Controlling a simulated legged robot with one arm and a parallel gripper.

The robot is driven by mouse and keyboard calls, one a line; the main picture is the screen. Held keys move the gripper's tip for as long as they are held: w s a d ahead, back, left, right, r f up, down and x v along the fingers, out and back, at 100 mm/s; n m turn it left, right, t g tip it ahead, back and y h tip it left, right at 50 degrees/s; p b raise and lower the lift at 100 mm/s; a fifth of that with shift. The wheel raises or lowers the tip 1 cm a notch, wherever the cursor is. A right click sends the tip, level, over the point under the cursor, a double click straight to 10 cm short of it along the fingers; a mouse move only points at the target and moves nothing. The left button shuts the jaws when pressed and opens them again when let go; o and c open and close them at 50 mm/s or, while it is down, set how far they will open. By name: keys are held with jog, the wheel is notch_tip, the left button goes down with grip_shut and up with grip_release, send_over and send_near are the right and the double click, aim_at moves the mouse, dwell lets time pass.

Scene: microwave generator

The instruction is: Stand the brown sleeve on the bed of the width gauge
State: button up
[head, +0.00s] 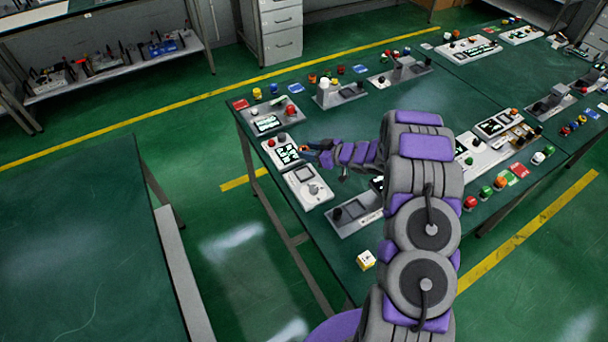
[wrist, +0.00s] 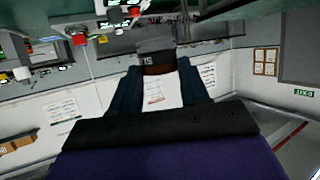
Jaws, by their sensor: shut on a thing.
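My gripper (head: 304,148) is low over the near-left edge of the green table, above a light panel with a screen. In the wrist view my gripper (wrist: 160,72) has its dark fingers shut on the brown sleeve (wrist: 158,69), which shows as a dark brown band between the fingertips. A grey part with pale lettering shows just beyond the sleeve; I cannot tell whether they touch. I cannot tell which of the grey devices is the width gauge.
Grey devices stand around my gripper: a panel with a round knob (head: 308,186), a low dark-topped device (head: 354,214) and one with a tall block (head: 336,92). A red-button box (head: 271,119) is beyond. A small yellow-white cube (head: 366,260) lies near the front edge.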

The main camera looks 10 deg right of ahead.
jog(key=shift+f, duration=0.1)
notch_tip(320, 180, down, 9)
jog(key=shift+a+r+b, duration=0.1)
jog(key=shift+r+b, duration=0.1)
jog(key=shift+b, duration=0.7)
jog(key=shift+f+p, duration=0.35)
jog(key=shift+f, duration=0.05)
jog(key=shift+f, duration=0.1)
jog(key=o, duration=1.1)
jog(key=shift+f+b, duration=0.2)
jog(key=shift+b, duration=0.35)
